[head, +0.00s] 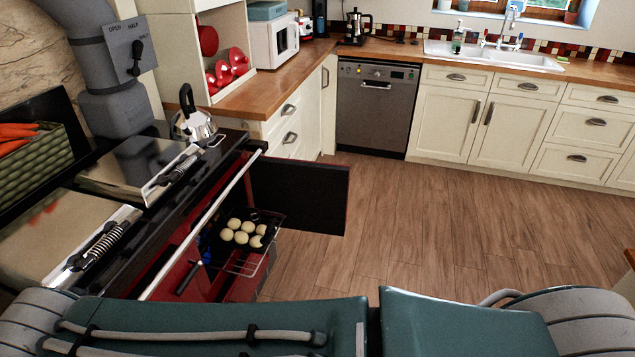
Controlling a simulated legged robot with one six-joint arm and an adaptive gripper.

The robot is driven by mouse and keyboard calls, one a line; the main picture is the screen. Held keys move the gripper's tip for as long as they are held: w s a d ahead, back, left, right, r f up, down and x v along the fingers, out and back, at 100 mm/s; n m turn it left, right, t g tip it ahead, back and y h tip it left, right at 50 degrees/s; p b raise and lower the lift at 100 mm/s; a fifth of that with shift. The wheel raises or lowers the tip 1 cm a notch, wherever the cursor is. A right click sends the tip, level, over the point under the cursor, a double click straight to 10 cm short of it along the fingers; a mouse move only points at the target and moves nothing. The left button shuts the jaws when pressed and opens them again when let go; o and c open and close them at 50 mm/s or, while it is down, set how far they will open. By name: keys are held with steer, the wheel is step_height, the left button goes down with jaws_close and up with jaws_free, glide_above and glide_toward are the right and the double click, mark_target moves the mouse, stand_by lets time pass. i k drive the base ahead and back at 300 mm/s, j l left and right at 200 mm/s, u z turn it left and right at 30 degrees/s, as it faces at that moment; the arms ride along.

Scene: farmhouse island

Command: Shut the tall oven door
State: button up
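The range cooker (193,215) stands at the left, with red front panels, a black top edge and a long pale rail along its front. An oven door (300,194) stands open from it, sticking out to the right over the floor. Its dark inner face and thin red edge show. In front of the door, a dark tray (268,217) with several pale round pieces sits on a wire rack (243,262) that juts out past the cooker front. The rail hides part of the oven opening. My gripper is not in view.
A kettle (195,125) and two hob lids (140,165) are on the cooker top. A dishwasher (377,108) and cream cabinets (505,128) line the far wall. The wooden floor (440,220) right of the open door is clear. Parts of my own body fill the bottom edge.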

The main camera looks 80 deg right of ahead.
mark_target(312, 196)
steer(key=k+l, duration=0.25)
steer(key=l, duration=0.35)
steer(key=k+l, duration=0.2)
steer(key=l, duration=0.45)
steer(key=k+l, duration=0.25)
steer(key=l, duration=0.35)
steer(key=k+l+u, duration=0.1)
steer(key=l, duration=0.55)
steer(key=k+l, duration=0.35)
steer(key=l, duration=0.25)
steer(key=k+l, duration=0.25)
steer(key=l, duration=0.35)
steer(key=k+l, duration=0.25)
steer(key=l, duration=0.35)
steer(key=k+l, duration=0.25)
steer(key=l, duration=0.35)
steer(key=j+u, duration=0.15)
